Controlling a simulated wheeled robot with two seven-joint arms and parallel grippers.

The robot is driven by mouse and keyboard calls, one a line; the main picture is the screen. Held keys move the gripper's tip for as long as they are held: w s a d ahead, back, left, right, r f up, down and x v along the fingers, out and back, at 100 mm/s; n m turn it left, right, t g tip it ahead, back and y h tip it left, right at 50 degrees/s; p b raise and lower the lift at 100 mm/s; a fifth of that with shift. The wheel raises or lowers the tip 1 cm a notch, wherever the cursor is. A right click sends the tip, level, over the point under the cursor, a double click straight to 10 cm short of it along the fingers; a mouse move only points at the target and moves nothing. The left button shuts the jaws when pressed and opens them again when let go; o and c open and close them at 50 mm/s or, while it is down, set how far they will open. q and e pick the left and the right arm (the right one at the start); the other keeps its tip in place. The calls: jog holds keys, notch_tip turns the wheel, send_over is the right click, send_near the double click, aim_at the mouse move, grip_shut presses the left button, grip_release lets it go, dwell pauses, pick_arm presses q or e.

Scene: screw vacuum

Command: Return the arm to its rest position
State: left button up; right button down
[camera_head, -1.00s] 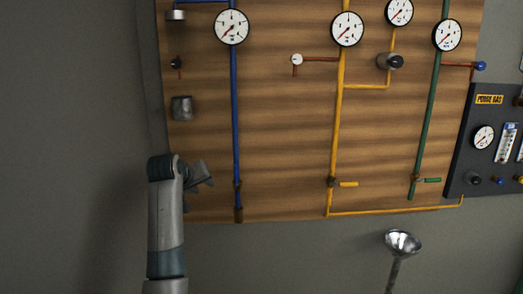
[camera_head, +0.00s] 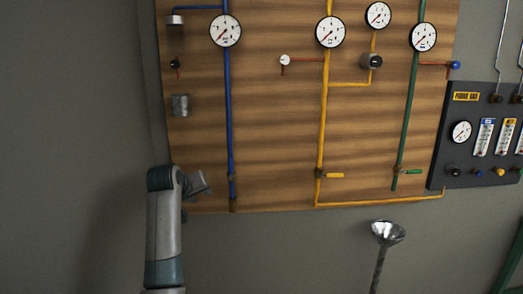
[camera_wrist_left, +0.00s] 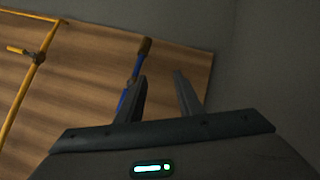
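My left arm (camera_head: 163,230) rises from the bottom of the head view, left of centre, and bends at its top. My left gripper (camera_head: 200,184) is small there, in front of the wooden panel's (camera_head: 275,110) lower left corner. In the left wrist view the two dark fingers (camera_wrist_left: 160,75) stand apart with nothing between them. The lower end of the blue pipe (camera_wrist_left: 141,50) shows behind the left finger in that view. My right gripper is in neither view.
The panel carries gauges, the blue pipe (camera_head: 229,110), a yellow pipe (camera_head: 323,110) and a green pipe (camera_head: 411,100). A dark purge gas panel (camera_head: 447,150) is at right. A metal funnel shape (camera_head: 388,232) stands below the wooden panel. Bare grey wall (camera_head: 70,130) lies left.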

pick_arm(q)
jog(key=s+f+m+g+b, duration=0.1)
jog(key=s+f, duration=0.3)
jog(key=f, duration=1.2)
jog(key=s+f+m+g+y+b, duration=0.1)
jog(key=s+f, duration=0.4)
jog(key=f, duration=1)
jog(key=s+f+g, duration=0.2)
jog(key=s+f, duration=0.2)
jog(key=f, duration=1.2)
jog(key=s+a+f+m+g+b, duration=0.2)
jog(key=s+f, duration=2)
jog(key=f, duration=0.1)
jog(key=s+a+f+m+g, duration=0.1)
jog(key=s+f, duration=0.4)
jog(key=s, duration=1)
jog(key=s+a+f+g+b, duration=0.1)
jog(key=s+f, duration=0.5)
jog(key=s, duration=0.9)
jog(key=s+a+f+m+g, duration=0.1)
jog(key=s+f, duration=0.4)
jog(key=s, duration=1)
jog(key=shift+s+a+f+m+b, duration=0.15)
jog(key=shift+a+f+m+b, duration=0.15)
jog(key=shift+a+f, duration=0.15)
